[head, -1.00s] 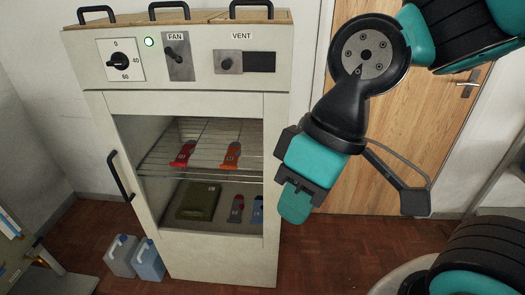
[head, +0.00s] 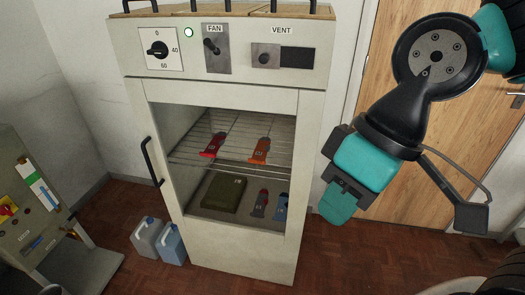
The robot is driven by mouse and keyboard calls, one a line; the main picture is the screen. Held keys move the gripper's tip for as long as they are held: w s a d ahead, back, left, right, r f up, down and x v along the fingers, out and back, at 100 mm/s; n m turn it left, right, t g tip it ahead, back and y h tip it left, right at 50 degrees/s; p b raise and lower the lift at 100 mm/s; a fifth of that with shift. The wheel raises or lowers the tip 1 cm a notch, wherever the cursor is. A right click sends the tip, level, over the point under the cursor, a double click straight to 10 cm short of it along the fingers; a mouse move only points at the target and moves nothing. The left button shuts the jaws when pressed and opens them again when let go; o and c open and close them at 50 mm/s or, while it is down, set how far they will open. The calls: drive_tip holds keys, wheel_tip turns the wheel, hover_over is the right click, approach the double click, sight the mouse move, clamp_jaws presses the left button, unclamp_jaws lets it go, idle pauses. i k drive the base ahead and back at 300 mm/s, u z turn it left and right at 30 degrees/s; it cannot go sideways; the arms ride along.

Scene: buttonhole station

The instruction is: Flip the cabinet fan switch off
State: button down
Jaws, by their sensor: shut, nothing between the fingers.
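The cabinet (head: 225,93) is a tall cream unit with a glass front and a control panel across its top. The fan switch (head: 211,46) is a dark toggle on a grey plate under the label FAN. Its lever leans upward and to the left. My gripper (head: 337,204) is shut and empty, pointing down to the right of the cabinet, well below and apart from the switch.
A dial (head: 158,48) and a vent slider (head: 265,58) flank the switch. The cabinet holds several tools and a green case (head: 223,193). Jugs (head: 172,243) stand on the floor, a control console (head: 30,205) is at left, and a wooden door (head: 385,85) is behind my arm.

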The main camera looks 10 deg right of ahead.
sight(208, 43)
drive_tip(key=k, duration=1.3)
drive_tip(key=z, duration=0.65)
drive_tip(key=i, duration=1.1)
drive_tip(key=u, duration=0.6)
drive_tip(key=i, duration=0.55)
drive_tip(key=u, duration=0.7)
